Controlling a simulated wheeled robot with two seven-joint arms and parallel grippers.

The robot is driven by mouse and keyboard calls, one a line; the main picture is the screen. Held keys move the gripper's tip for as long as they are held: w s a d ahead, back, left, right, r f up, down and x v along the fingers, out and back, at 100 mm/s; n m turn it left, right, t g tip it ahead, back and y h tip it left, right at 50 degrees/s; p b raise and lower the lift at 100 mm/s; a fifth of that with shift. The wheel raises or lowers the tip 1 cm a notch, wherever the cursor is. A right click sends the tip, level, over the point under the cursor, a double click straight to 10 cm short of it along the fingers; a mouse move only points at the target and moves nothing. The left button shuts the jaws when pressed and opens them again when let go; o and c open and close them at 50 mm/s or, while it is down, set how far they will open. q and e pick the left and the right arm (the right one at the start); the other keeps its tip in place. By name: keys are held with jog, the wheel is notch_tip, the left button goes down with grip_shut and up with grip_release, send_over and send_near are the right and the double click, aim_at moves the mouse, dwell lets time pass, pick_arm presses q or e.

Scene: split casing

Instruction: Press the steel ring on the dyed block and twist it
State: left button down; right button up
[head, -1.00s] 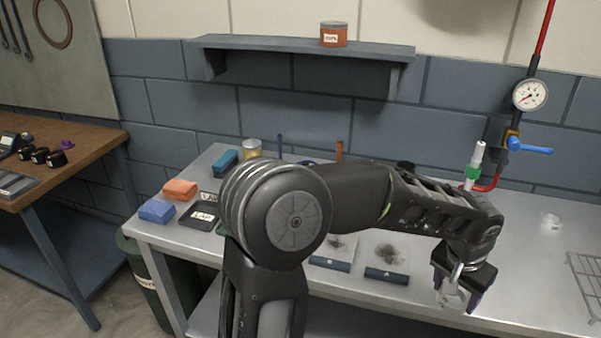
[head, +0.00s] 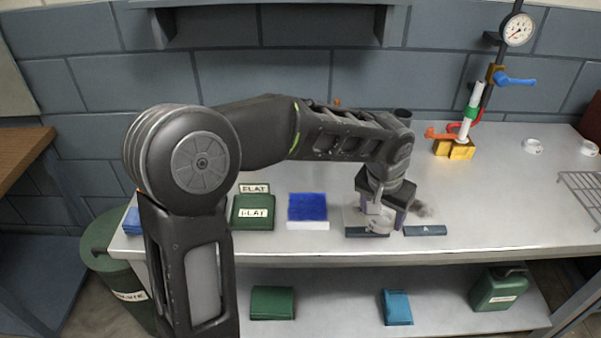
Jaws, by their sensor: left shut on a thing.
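The dyed block (head: 307,208) sits near the front edge of the bench, with a deep blue top and a white front face. My left gripper (head: 380,218) is to the right of it, pointing down and shut on a silvery piece that looks like the steel ring (head: 378,224). The ring is apart from the dyed block, over a sheet with a dark front strip. I cannot tell whether it touches the sheet. The gripper hides part of the ring. My right gripper is not in view.
A green FLAT case (head: 253,213) stands left of the block. A smudged sheet (head: 424,213) lies right of my gripper. A yellow block with a red-handled valve (head: 455,148) and a wire rack (head: 584,190) are further right. The bench between them is mostly clear.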

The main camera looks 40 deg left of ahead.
pick_arm(q)
jog(key=s+a+r+n+p, duration=0.1)
jog(key=a+r+n+p, duration=0.15)
jog(key=a, duration=0.65)
notch_tip(320, 180, up, 3)
jog(key=n+y, duration=0.1)
send_over(308, 205)
jog(key=shift+s+d+f, duration=0.15)
jog(key=shift+s, duration=0.2)
jog(key=shift+f, duration=0.15)
jog(key=shift+f+b, duration=1.9)
jog(key=shift+f, duration=1.05)
jog(key=shift+f+b, duration=0.4)
jog(key=shift+b, duration=0.1)
